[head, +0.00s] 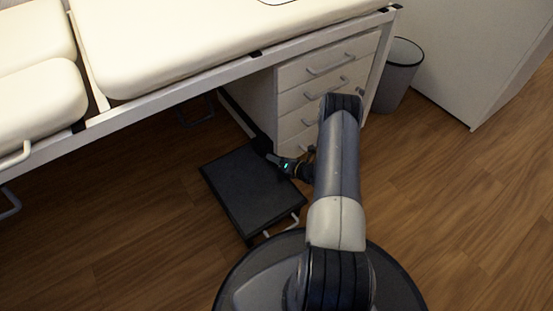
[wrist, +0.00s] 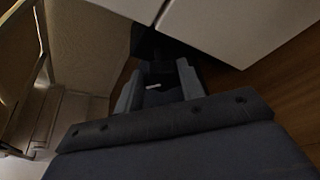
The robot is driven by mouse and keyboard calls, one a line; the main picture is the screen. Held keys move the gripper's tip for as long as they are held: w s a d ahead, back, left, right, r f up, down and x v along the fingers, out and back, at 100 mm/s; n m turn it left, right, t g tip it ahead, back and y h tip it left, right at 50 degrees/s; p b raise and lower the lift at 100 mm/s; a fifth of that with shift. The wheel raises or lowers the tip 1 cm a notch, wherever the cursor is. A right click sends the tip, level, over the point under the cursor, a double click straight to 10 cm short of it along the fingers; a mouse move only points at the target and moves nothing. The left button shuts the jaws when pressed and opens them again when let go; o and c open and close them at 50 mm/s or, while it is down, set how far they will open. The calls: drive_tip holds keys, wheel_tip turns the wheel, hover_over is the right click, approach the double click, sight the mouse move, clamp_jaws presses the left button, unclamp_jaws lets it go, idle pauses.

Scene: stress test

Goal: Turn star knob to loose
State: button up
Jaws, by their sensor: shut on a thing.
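My gripper (head: 268,152) is low beside the white drawer unit, under the padded table, at the lower end of a dark strut (head: 237,117). In the wrist view my gripper (wrist: 158,92) has its two grey fingers closed about a dark thing, which I take to be the star knob (wrist: 154,70). Its lobes and any marking are too dark to make out, so its turn position cannot be told. In the head view the knob is hidden by the gripper or lost in the dark.
A black step stool (head: 245,190) stands on the floor below the gripper. The drawer unit (head: 290,105) with several handles is close behind my arm. A cream padded table (head: 210,40) hangs above. A grey bin (head: 398,75) stands at the back right. The floor at right is clear.

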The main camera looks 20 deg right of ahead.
drive_tip(key=n+h, duration=0.2)
drive_tip(key=n, duration=0.1)
drive_tip(key=shift+a, duration=0.2)
drive_tip(key=shift+a+n+h, duration=0.15)
drive_tip(key=shift+n+h, duration=0.95)
drive_tip(key=shift+n, duration=0.4)
drive_tip(key=o, duration=1)
drive_tip(key=shift+s+r, duration=0.1)
drive_tip(key=shift+s, duration=0.05)
